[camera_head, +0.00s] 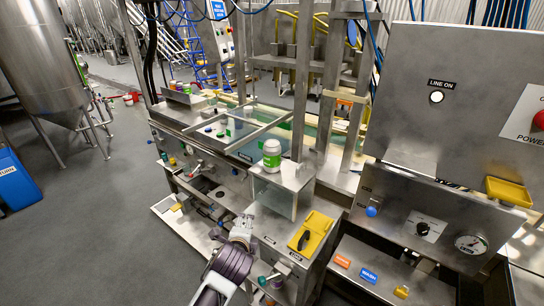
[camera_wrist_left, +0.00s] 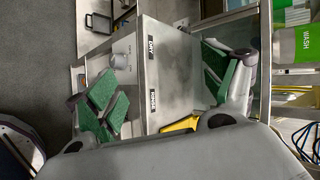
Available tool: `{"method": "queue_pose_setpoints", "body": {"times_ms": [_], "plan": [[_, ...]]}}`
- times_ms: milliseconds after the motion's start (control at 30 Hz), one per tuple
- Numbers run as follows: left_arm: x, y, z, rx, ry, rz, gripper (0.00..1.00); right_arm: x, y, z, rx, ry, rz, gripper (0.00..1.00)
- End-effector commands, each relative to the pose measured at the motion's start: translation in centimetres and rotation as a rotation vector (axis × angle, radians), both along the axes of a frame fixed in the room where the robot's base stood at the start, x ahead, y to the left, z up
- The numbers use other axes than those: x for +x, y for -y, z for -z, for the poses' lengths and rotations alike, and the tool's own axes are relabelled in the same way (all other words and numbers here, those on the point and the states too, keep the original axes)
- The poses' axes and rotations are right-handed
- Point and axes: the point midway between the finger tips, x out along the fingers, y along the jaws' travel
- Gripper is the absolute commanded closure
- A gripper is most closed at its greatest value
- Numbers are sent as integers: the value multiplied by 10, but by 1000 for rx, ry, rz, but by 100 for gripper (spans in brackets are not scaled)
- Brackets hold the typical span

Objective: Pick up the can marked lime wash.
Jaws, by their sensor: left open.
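A white can with a green band (camera_head: 271,153) stands upright on a steel box top in the middle of the head view. In the left wrist view, a green label reading WASH (camera_wrist_left: 309,45), turned sideways and cut by the right edge, looks to be on this can. My left gripper (camera_head: 246,222) is in front of and below the can, apart from it. In the left wrist view its green-padded fingers (camera_wrist_left: 165,88) are spread with nothing held between them. My right gripper is not in view.
The steel box (camera_head: 276,191) stands behind my left gripper. A yellow tray (camera_head: 311,233) lies to its right, on a steel cabinet. A panel with a gauge (camera_head: 470,244) is at the right. A steel frame (camera_head: 262,131) runs behind the can. Open floor (camera_head: 100,225) is at the left.

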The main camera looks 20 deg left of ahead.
Motion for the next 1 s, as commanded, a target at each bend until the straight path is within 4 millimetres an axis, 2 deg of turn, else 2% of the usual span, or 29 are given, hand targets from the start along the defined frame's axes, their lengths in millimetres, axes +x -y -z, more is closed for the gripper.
{"method": "queue_pose_setpoints", "body": {"times_ms": [200, 500, 800, 1000], "plan": [[25, 4, -26, 225, 47, 124, 17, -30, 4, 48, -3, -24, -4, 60], [54, 13, -60, 555, 98, 272, 17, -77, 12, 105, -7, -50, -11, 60], [80, 26, -98, 908, 131, 387, 17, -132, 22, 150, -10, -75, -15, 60], [94, 38, -124, 1152, 142, 446, 17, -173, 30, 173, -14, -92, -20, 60]]}}
